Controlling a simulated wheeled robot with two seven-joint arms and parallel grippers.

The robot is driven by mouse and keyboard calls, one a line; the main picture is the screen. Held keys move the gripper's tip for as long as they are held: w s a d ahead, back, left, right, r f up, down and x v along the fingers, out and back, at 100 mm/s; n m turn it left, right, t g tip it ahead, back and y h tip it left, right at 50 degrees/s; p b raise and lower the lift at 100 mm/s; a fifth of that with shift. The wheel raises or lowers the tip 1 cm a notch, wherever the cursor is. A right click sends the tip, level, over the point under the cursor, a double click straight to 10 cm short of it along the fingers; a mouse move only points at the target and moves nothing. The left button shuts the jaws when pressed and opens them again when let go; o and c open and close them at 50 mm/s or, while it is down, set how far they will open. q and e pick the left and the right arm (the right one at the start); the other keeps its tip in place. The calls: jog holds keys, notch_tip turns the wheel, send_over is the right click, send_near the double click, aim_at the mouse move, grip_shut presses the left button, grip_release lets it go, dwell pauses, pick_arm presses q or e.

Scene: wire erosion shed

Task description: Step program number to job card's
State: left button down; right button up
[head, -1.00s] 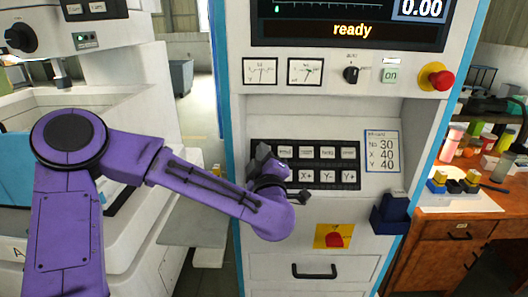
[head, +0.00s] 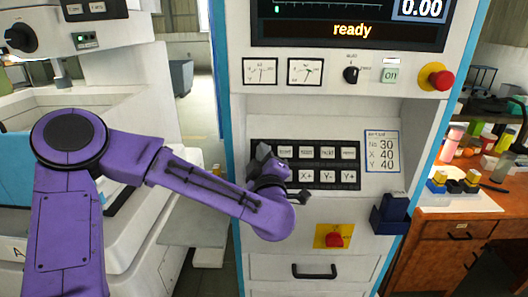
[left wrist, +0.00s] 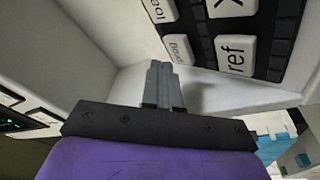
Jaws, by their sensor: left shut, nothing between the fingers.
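The job card (head: 382,151) is on the panel right of the keypad and reads No 30, X 40, Y 40. The black keypad (head: 330,165) has two rows of white keys; X+, Y- and Y+ are legible in the lower row. My left gripper (head: 262,152) is in front of the keypad's left end and hides the keys there. It is shut and empty. In the left wrist view its closed fingers (left wrist: 160,75) point toward the panel, with a "ref" key (left wrist: 236,52) up to the right; contact cannot be seen. My right gripper is out of view.
The screen (head: 350,30) above shows "ready" and 0.00. A red emergency button (head: 436,77), a rotary switch (head: 351,74) and an "on" button (head: 390,75) sit below it. A red knob on a yellow plate (head: 333,236) is under the keypad. A cluttered wooden bench (head: 450,215) stands right.

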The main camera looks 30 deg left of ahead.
pick_arm(q)
jog(key=shift+w+a+f, duration=0.2)
jog(key=shift+w+f, duration=0.05)
jog(key=shift+w, duration=0.05)
jog(key=shift+w+a+f, duration=0.2)
jog(key=shift+w, duration=0.05)
dwell(0.9)
jog(key=shift+r, duration=0.1)
jog(key=shift+s+d+r, duration=0.25)
jog(key=shift+s, duration=0.1)
jog(key=shift+s+d+r, duration=0.15)
jog(key=shift+s, duration=0.1)
dwell(0.4)
jog(key=shift+w+a+f, duration=0.25)
jog(key=shift+w+f, duration=0.05)
jog(key=shift+w, duration=0.05)
